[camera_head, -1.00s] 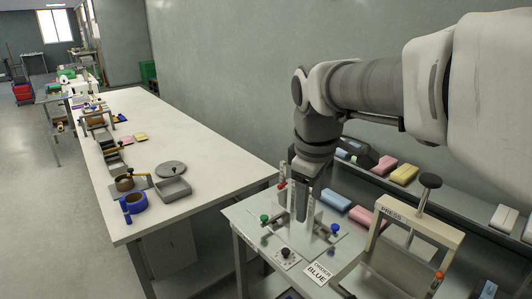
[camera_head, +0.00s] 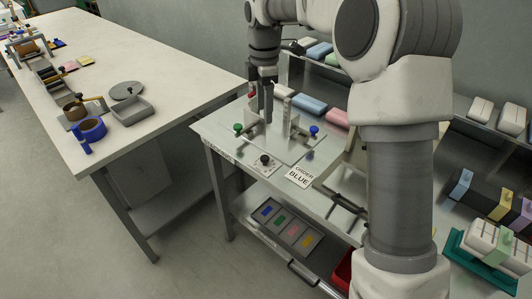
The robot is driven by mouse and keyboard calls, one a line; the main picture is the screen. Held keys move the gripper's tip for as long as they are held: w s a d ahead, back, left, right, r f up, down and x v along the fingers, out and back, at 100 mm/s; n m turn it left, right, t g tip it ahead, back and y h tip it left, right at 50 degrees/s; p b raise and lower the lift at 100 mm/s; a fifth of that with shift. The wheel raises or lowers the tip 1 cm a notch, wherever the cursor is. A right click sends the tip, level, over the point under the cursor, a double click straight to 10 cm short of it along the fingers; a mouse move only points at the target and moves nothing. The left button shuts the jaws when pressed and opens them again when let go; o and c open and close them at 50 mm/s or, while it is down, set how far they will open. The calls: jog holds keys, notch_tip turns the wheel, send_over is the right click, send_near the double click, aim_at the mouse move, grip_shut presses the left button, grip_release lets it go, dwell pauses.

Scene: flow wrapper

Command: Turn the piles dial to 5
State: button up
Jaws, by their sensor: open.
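A small black dial knob (camera_head: 265,159) sits on a pale plate with marks around it, near the front edge of the wrapper table. The marks are too small to read, so I cannot tell its setting. My gripper (camera_head: 266,115) points down over the table, behind the dial and apart from it. Its two dark fingers show a gap, and nothing is seen between them. A green knob (camera_head: 239,128) stands to the left of the dial and a blue knob (camera_head: 314,130) to the right.
An "ORDER BLUE" card (camera_head: 300,177) lies right of the dial. A clear upright post (camera_head: 288,118) stands close to my gripper. Coloured blocks (camera_head: 310,104) lie behind. A tray of coloured cards (camera_head: 287,228) is on the shelf below. A long white table (camera_head: 175,105) stands left.

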aim_at(265, 157)
notch_tip(265, 157, down, 16)
jog(key=b, duration=0.3)
jog(key=shift+f, duration=0.1)
grip_shut()
